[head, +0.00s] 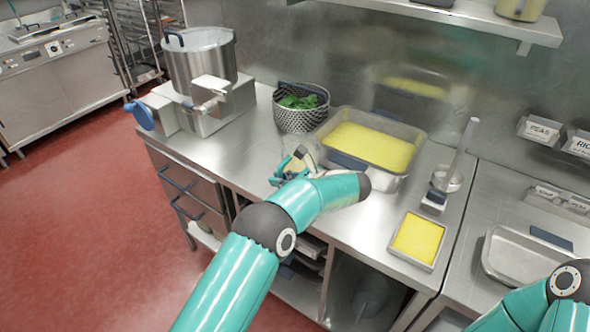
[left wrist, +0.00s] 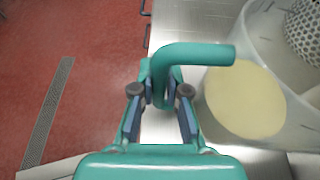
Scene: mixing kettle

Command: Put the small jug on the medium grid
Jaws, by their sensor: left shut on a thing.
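A translucent jug (head: 302,152) with a pale yellow filling is at the counter's front edge in the head view, partly hidden by my left arm. In the left wrist view the jug (left wrist: 245,100) is on the right, and its teal handle (left wrist: 200,54) reaches between my fingers. My left gripper (head: 292,169) is shut on this handle; its fingers also show in the left wrist view (left wrist: 160,106). I cannot tell whether the jug touches the counter. I cannot make out the medium grid. My right gripper is out of view.
Behind the jug stand a perforated basket (head: 302,118) of green leaves and a deep tray (head: 424,142) of yellow filling. A steel kettle (head: 200,65) is at left. A small yellow tray (head: 417,241) lies at the front right. Bare counter (head: 240,140) shows left of the jug.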

